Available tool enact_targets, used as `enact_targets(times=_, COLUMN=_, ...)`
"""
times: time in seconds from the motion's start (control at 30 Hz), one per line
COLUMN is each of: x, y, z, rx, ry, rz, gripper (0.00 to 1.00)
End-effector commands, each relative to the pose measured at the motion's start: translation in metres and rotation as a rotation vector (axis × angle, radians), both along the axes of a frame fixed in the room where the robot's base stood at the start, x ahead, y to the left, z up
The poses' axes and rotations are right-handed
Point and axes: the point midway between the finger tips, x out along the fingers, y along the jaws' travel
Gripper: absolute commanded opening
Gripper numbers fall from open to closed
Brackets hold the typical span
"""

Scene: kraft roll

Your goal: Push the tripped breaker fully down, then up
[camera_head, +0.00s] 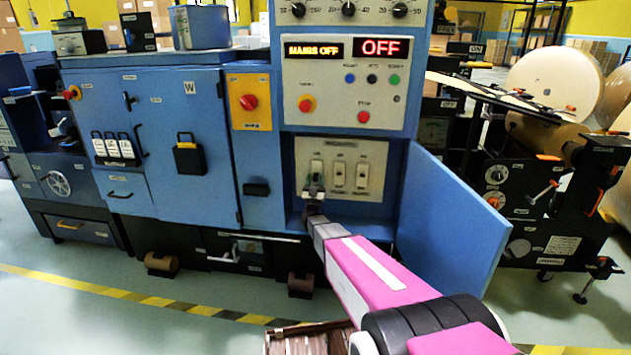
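The breaker panel (370,155) is a pale plate in an open recess of the blue machine, with three breakers in a row. The left breaker (317,167) is right above my gripper. The middle breaker (340,174) and right breaker (363,176) stand clear of it. My gripper (314,188) is at the lower part of the left breaker, at the end of my pink arm. Whether it touches the breaker, and whether its fingers are open or shut, is too small to tell. The lever positions are also hard to read.
The blue cabinet door (452,225) stands open to the right of the recess. Above, displays read "MAINS OFF" (313,49) and "OFF" (381,48). A yellow plate with a red knob (249,102) is to the left. Black roll equipment (520,190) stands at the right.

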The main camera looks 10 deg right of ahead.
Motion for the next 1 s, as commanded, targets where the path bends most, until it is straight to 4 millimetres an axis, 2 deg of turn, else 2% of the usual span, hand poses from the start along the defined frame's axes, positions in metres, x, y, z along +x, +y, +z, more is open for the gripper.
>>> enact_targets(times=0.37, x=-0.004, y=0.001, z=-0.004, rx=0.0, ry=0.001, rz=0.0, gripper=0.49)
enact_targets(times=0.47, x=-0.012, y=0.004, z=-0.013, rx=0.0, ry=0.001, rz=0.001, gripper=0.49)
enact_targets(times=0.8, x=-0.051, y=0.017, z=-0.06, rx=0.0, ry=0.001, rz=0.001, gripper=0.49)
enact_targets(times=1.0, x=-0.065, y=0.021, z=-0.076, rx=0.0, ry=0.0, rz=0.0, gripper=0.49)
